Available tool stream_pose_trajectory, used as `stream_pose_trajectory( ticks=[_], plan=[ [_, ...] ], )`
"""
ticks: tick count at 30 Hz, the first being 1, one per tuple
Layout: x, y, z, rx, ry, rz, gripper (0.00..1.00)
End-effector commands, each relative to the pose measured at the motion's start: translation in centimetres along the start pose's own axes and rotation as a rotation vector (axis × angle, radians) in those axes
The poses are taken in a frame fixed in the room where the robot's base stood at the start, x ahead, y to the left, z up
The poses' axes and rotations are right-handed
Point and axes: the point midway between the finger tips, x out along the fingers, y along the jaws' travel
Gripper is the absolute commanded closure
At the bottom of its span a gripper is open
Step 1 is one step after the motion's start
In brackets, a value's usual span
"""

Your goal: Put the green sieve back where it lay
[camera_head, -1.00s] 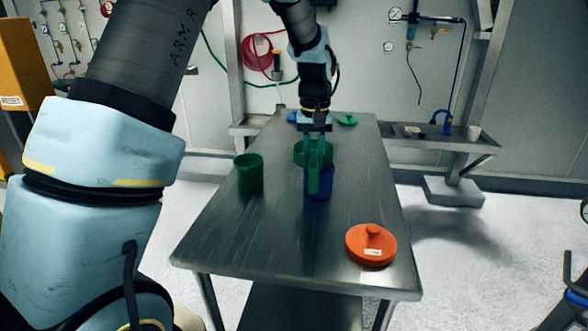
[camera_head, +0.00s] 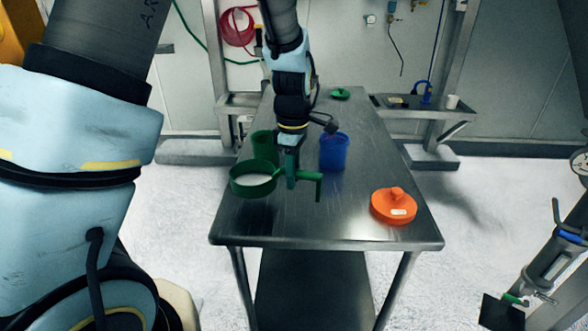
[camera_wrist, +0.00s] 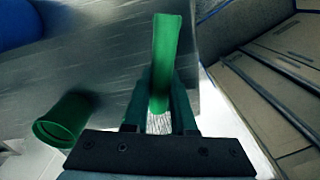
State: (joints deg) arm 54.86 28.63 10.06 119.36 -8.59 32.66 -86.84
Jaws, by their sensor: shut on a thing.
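The green sieve (camera_head: 238,188) is a ring with a pale inside and a bar-shaped handle (camera_head: 309,177). My gripper (camera_head: 291,182) is shut on the handle, with the ring to its left, held up over the table (camera_head: 290,225). In the wrist view the handle (camera_wrist: 166,55) sticks out from between my fingers (camera_wrist: 158,105); the ring is not seen there. A green container (camera_head: 265,143) stands just behind the ring, partly covered by it. A blue container (camera_head: 334,152) stands to the right of my gripper, apart from the sieve.
An orange lid (camera_head: 393,206) with a knob lies at the table's right front. A green lid (camera_head: 341,94) lies at the far end. The front middle of the table is bare. A side shelf (camera_head: 420,108) with small items is at the back right.

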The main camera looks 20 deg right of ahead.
Motion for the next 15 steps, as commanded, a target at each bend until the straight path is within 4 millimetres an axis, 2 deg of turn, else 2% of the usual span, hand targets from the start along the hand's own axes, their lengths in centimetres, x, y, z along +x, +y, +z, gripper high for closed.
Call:
stream_pose_trajectory(
  ticks=[15],
  plan=[
    [5.0, 0.0, 0.0, 0.003, 0.0, 0.0, 1.0]
  ],
)
